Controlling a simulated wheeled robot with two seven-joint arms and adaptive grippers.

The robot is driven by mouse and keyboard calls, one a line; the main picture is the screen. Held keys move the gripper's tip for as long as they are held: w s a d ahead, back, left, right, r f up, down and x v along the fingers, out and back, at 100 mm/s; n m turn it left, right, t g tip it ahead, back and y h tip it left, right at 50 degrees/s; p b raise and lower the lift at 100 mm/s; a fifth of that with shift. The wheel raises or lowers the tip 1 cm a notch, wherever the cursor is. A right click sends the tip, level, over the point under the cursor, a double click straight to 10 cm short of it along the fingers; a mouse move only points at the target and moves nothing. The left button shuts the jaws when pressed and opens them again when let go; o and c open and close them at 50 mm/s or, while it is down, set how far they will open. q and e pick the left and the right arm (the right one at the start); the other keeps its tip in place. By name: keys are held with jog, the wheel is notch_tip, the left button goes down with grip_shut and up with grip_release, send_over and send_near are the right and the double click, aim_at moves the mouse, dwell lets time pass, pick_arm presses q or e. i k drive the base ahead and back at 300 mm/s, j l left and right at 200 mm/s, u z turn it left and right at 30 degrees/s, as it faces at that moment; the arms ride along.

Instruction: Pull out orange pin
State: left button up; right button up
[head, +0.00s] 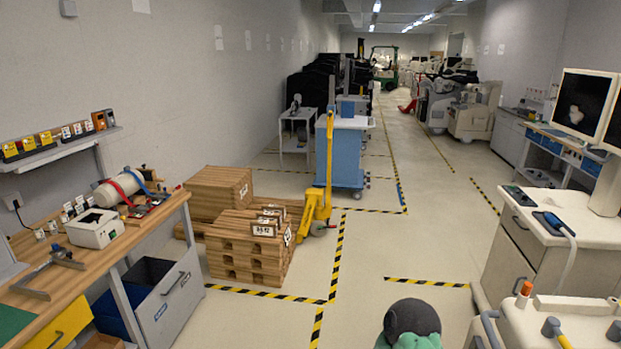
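A small pin with an orange top (524,290) stands upright at the back left corner of a white cart (585,312) in the bottom right of the head view. The cart is cut off by the frame's lower edge, so its front is hidden. Two blue-grey knobs or pins, one at the middle (552,327) and one at the right (614,331), also stand on the cart. Neither of my grippers is in view, so nothing is seen touching the orange pin.
A grey handle (488,328) is at the cart's left side. Behind it stands another white cart (540,255) with a corded device. A dark rounded object (412,318), unclear, is at the bottom centre. Left are a workbench (150,215) and a pallet stack (250,255). The central aisle is open.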

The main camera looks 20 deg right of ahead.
aim_at(526, 290)
jog(key=i+z, duration=0.15)
jog(key=z, duration=0.3)
jog(key=i+z, duration=0.2)
jog(key=z, duration=0.25)
jog(key=i+j+z, duration=0.15)
jog(key=z, duration=0.3)
jog(key=i+j+z, duration=0.15)
jog(key=z, duration=0.3)
jog(key=i+j+z, duration=0.1)
jog(key=z, duration=0.35)
jog(key=i+j+z, duration=0.2)
jog(key=j+z, duration=0.15)
jog(key=z, duration=0.15)
jog(key=i+j+z, duration=0.1)
jog(key=j+z, duration=0.35)
jog(key=i+j+z, duration=0.1)
jog(key=j+z, duration=0.25)
jog(key=z, duration=0.15)
jog(key=j+z, duration=0.5)
jog(key=k+l, duration=0.05)
jog(key=l, duration=0.05)
